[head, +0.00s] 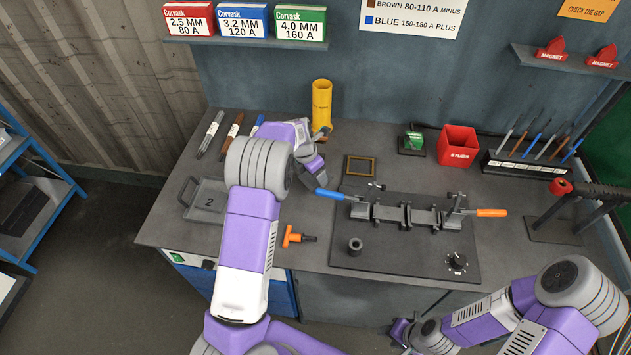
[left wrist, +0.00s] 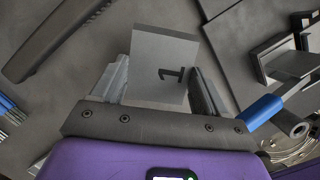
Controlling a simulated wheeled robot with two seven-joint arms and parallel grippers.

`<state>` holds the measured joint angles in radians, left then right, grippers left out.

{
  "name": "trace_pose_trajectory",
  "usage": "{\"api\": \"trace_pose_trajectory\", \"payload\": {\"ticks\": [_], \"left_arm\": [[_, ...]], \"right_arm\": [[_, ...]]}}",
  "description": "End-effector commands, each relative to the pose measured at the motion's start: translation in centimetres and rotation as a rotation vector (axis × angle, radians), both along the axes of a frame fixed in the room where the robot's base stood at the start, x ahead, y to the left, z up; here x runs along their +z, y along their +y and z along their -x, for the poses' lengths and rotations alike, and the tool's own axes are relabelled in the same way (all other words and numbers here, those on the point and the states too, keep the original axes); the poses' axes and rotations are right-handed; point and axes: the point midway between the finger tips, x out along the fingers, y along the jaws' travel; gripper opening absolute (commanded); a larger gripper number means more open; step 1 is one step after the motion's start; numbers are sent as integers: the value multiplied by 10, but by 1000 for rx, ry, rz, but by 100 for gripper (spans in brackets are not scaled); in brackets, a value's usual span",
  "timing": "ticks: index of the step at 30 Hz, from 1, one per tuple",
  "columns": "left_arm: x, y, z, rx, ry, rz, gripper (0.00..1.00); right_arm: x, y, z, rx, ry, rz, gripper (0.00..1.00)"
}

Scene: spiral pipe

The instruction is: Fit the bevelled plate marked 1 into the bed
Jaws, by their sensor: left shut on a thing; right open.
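The grey bevelled plate marked 1 (left wrist: 165,62) is between the fingers of my left gripper (left wrist: 160,88), which is shut on it, its number facing the left wrist camera. In the head view my left arm reaches over the bench, its hand left of the bed; the plate is hard to make out there. The bed (head: 425,214) is a metal fixture on a dark base board, with a blue-handled clamp (head: 330,194) at left and an orange-handled clamp (head: 491,213) at right. My right gripper (head: 400,329) is open and empty, low in front of the bench.
A grey tray (head: 186,208) with a plate marked 2 (head: 209,201) is at the left. An orange-handled tool (head: 293,236) lies near the front edge. A yellow cylinder (head: 321,103), a brass-coloured frame (head: 360,166) and a red studs box (head: 457,146) stand behind.

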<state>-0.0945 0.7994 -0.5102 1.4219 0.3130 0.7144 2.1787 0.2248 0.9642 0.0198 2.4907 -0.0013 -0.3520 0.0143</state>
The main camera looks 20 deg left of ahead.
Motion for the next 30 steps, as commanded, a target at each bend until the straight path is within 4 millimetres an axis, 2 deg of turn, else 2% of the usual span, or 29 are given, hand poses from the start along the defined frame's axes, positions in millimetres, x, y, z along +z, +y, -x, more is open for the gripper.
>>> {"api": "trace_pose_trajectory", "payload": {"ticks": [6,8,20,21,25,30], "left_arm": [[-34,0,0,1,1,1,8],[-40,0,0,0,-1,0,8],[-43,0,0,0,-2,1,8],[-45,0,1,0,3,1,79],[-45,0,1,0,3,1,99],[-44,0,1,0,3,1,100]], "right_arm": [[-6,0,0,0,0,0,43],[-7,0,0,0,0,0,43],[-8,0,0,0,0,0,43],[-7,0,0,0,0,0,43],[-7,0,0,0,0,0,43],[-7,0,0,0,0,0,43]]}}
